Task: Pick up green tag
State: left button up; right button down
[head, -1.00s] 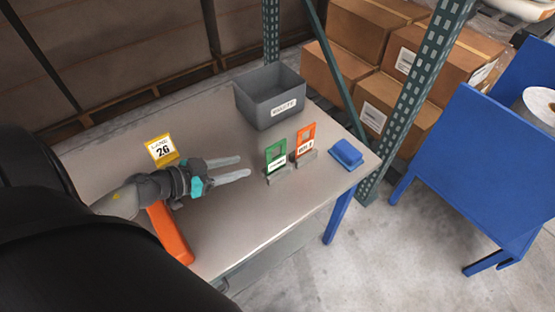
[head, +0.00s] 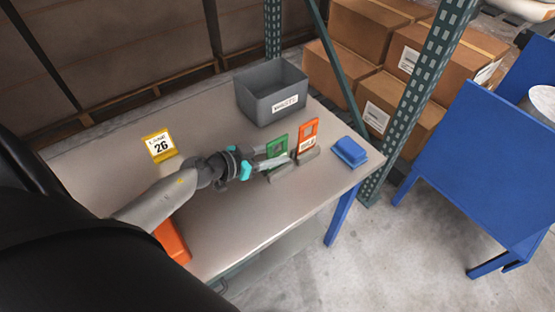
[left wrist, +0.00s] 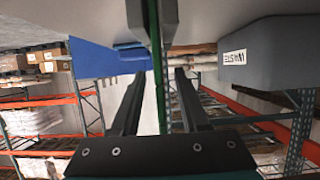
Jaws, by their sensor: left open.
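The green tag (head: 277,146) stands upright in a small grey holder (head: 279,174) on the table, left of the orange tag. My left gripper (head: 275,158) is open, with its fingers at the green tag. One finger passes in front of the tag and hides part of its face. In the left wrist view the green tag (left wrist: 159,85) shows edge-on between the two open fingers (left wrist: 157,90), with a gap on each side. My right gripper is not in view.
An orange tag (head: 308,132) stands close to the right of the green one. A blue object (head: 349,152) lies near the table's right end. A grey bin (head: 271,105) stands behind. A yellow sign reading 26 (head: 160,146) stands at left on the table (head: 240,225).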

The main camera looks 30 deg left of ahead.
pick_arm(q)
jog(key=shift+w+d+f, duration=0.2)
jog(key=shift+w+f, duration=0.05)
jog(key=shift+w, duration=0.25)
jog(key=shift+c, duration=0.2)
grip_shut()
